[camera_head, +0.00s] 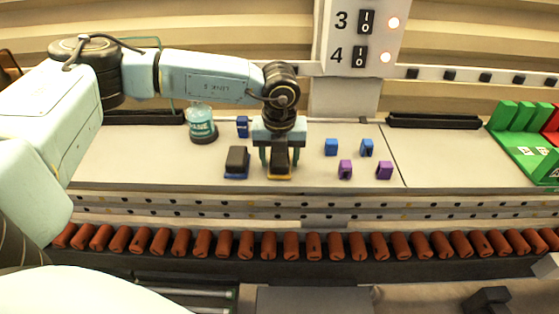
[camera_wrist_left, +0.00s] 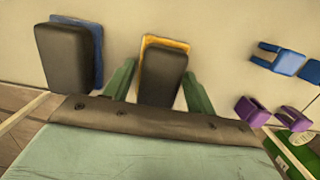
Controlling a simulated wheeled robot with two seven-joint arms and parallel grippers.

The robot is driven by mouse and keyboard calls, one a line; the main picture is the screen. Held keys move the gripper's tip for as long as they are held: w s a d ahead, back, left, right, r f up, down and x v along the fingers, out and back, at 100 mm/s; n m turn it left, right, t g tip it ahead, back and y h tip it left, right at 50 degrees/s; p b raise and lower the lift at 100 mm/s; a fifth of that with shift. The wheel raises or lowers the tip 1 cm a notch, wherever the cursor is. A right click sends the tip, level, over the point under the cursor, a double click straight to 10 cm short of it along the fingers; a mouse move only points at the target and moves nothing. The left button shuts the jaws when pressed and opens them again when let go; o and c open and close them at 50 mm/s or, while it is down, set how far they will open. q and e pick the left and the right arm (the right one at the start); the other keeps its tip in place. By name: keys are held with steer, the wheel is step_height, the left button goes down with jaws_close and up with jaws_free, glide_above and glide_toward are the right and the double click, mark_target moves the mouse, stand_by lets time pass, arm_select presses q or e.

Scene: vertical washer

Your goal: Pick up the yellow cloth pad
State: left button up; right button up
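The yellow cloth pad (camera_wrist_left: 165,41) has a dark block-shaped top over a thin yellow base and lies on the grey table. It also shows in the head view (camera_head: 280,175), partly hidden by my left gripper. My left gripper (camera_head: 279,158) points down over the pad. In the left wrist view, its two green fingers (camera_wrist_left: 160,78) stand apart on either side of the pad's near end, with gaps visible, so it is open. I do not see my right gripper.
A similar blue-based pad (camera_head: 237,163) lies just left. Small blue (camera_head: 331,147) and purple (camera_head: 384,170) pieces sit to the right. A spray bottle (camera_head: 202,124) stands behind left, and green bins (camera_head: 520,140) at far right. Red rollers (camera_head: 290,246) line the front.

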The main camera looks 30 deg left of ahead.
arm_select(q)
steer(key=c, duration=0.6)
steer(key=shift+o, duration=0.2)
step_height(320, 180, up, 10)
steer(key=shift+r+b, duration=0.1)
steer(key=shift+b, duration=0.95)
steer(key=o, duration=0.4)
steer(key=c, duration=0.3)
